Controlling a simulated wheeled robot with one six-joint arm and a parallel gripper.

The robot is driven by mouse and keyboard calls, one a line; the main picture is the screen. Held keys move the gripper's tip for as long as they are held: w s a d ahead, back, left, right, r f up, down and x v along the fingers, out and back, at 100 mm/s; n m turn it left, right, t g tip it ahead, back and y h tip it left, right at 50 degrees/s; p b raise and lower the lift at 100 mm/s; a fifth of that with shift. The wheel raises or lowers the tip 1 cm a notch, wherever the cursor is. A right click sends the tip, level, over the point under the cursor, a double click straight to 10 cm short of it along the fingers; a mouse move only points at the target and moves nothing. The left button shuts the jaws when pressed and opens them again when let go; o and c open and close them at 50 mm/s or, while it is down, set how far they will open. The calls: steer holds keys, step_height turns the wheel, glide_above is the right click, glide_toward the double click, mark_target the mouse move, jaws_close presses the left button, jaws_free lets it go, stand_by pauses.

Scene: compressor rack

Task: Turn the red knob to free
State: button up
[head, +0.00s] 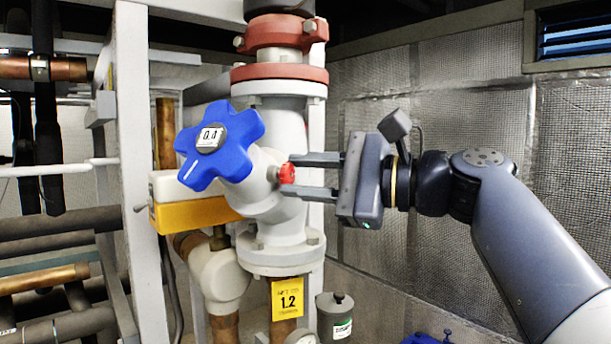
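The red knob (287,173) is a small knob on the right side of the white valve body (268,190), just right of the blue star-shaped handwheel (219,146). My gripper (294,175) comes in from the right with its two fingers spread, one above and one below the knob. The fingertips reach the knob's sides in the picture, with gaps seen above and below it. I cannot tell whether either finger touches it. The handwheel's white centre shows "0.4" or similar.
A white upright post (135,170) and several dark and copper pipes stand at the left. A yellow tag (286,298) reading 1.2 hangs below the valve. A grey canister (335,317) stands lower down. Mesh-covered wall (440,120) lies behind my arm.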

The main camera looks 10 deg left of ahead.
steer(key=c, duration=0.4)
steer(key=shift+n, duration=0.3)
steer(key=n+b, duration=0.2)
steer(key=n, duration=0.1)
steer(key=shift+f+n, duration=0.15)
steer(key=shift+n, duration=0.25)
steer(key=n+b, duration=0.2)
steer(key=n, duration=0.2)
steer(key=n+b, duration=0.2)
steer(key=n, duration=0.3)
steer(key=shift+n+b, duration=0.95)
steer(key=shift+n, duration=1.25)
